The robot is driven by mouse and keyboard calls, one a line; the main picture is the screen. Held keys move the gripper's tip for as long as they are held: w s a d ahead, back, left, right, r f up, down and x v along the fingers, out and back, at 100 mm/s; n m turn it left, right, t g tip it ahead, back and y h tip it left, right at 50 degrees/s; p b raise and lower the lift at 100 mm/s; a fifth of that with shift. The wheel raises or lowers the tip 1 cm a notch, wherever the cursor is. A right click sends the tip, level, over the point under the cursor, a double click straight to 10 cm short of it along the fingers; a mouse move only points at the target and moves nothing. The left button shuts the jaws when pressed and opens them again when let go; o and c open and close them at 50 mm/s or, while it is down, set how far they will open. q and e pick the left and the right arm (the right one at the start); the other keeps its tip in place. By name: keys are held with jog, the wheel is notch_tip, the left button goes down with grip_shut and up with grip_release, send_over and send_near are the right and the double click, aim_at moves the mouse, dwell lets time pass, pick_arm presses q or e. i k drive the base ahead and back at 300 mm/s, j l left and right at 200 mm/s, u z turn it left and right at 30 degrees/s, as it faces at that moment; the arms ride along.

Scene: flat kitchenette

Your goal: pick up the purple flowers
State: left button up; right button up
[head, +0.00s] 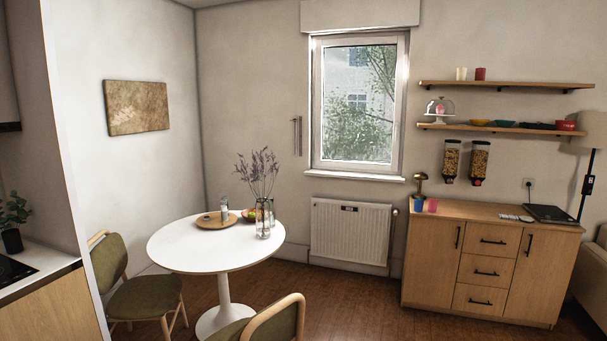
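The purple flowers (258,171) are thin sprigs standing upright in a clear glass vase (263,222). The vase stands on the right part of a round white table (183,254). Beside it, to the left, is a round wooden tray (208,224) holding small items. Neither my left nor my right gripper shows in the head view.
A green chair (140,293) stands left of the table, and another chair (265,322) stands at its front right. A wooden cabinet (432,262) is at the right and a radiator (349,232) is under the window. Bare wooden floor (345,300) lies between table and cabinet.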

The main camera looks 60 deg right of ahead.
aim_at(255, 173)
jog(key=z, duration=1.75)
jog(key=i+l+z, duration=0.8)
jog(key=i+z, duration=0.35)
jog(key=i, duration=0.25)
jog(key=i+u, duration=0.1)
jog(key=i, duration=0.45)
jog(key=i+l+u, duration=0.1)
jog(key=i, duration=0.4)
jog(key=i+l+u, duration=0.1)
jog(key=i+l, duration=0.15)
jog(key=i, duration=0.3)
jog(key=i+j+u, duration=0.15)
jog(key=i+u, duration=0.65)
jog(key=i+l+u, duration=0.1)
jog(key=i+u, duration=0.3)
